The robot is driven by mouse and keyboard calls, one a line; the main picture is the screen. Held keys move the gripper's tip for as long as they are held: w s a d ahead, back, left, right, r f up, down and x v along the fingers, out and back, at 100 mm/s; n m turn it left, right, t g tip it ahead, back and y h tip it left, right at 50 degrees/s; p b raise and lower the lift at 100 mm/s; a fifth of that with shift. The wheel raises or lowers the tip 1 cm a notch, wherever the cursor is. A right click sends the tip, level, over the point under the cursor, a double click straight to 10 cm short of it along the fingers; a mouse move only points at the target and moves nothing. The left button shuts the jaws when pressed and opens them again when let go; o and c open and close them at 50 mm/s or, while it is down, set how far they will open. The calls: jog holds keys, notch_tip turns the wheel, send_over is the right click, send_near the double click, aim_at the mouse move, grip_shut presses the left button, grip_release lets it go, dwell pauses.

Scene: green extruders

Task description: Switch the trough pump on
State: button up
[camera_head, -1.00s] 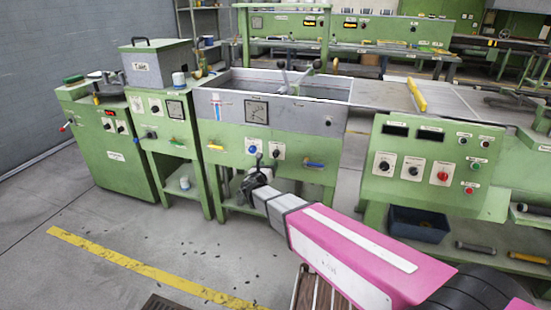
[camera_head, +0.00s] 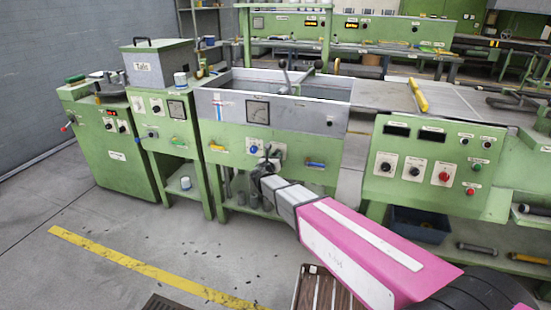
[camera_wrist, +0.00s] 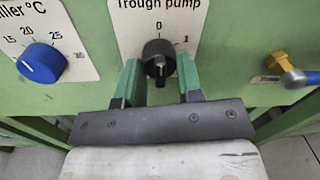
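The trough pump switch is a black rotary knob (camera_wrist: 159,60) on a white plate lettered "Trough pump" (camera_wrist: 190,25), with 0 above it and 1 to its upper right. Its pale mark appears to point up toward 0. My gripper (camera_wrist: 160,75) is open, with one green finger at each side of the knob's lower part; I cannot tell whether they touch it. In the head view my gripper (camera_head: 268,163) is at the front panel of the green trough unit (camera_head: 225,140) and largely covers the knob.
A blue chiller knob (camera_wrist: 39,64) is left of the plate, and a valve with a brass body and blue handle (camera_wrist: 290,72) is at the right. The control cabinet (camera_head: 440,145) stands to the right of my arm. Open floor lies at the front left.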

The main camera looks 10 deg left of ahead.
jog(key=shift+c, duration=0.7)
jog(key=shift+m, duration=0.3)
jog(key=m, duration=1)
jog(key=shift+m, duration=0.7)
jog(key=o, duration=0.9)
jog(key=shift+o, duration=0.2)
jog(key=shift+s, duration=0.1)
jog(key=s+a, duration=0.1)
jog(key=s, duration=0.9)
jog(key=shift+s+r, duration=0.3)
jog(key=shift+s, duration=0.05)
